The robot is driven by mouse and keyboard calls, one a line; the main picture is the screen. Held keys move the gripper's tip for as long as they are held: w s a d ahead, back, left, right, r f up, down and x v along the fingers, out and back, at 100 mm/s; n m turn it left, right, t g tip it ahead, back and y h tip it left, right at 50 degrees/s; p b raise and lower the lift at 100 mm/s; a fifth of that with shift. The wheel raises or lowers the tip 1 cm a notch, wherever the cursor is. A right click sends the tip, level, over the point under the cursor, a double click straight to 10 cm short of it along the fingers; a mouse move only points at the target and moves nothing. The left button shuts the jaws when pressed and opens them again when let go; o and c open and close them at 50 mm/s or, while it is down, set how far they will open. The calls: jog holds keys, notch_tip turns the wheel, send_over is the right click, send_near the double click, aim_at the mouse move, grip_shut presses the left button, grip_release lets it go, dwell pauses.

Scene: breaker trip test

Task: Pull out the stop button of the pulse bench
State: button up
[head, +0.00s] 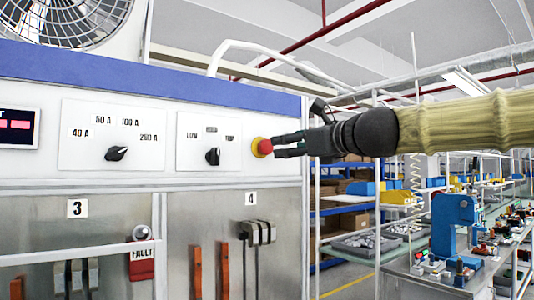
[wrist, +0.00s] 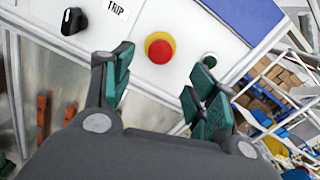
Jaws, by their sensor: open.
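The stop button is a red mushroom head (head: 265,147) on a yellow collar, on the right end of the white bench panel. In the wrist view the red button (wrist: 160,51) shows whole, a little above the gap between my fingertips. My gripper (head: 277,147) comes in from the right and is open, its fingertips close to the button. In the wrist view my gripper (wrist: 161,72) has one finger on each side of the gap, with nothing between the pads. I cannot tell whether the fingertips touch the button.
Left of the button is a black LOW/TRIP selector knob (head: 213,156), and further left a current knob (head: 117,153). A small green button (wrist: 210,60) sits just beyond my right finger in the wrist view. A red FAULT tag (head: 141,262) hangs below. A workbench (head: 405,284) stands at right.

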aim_at(267, 147)
jog(key=shift+p+x, duration=0.95)
jog(key=shift+x, duration=4.15)
grip_shut()
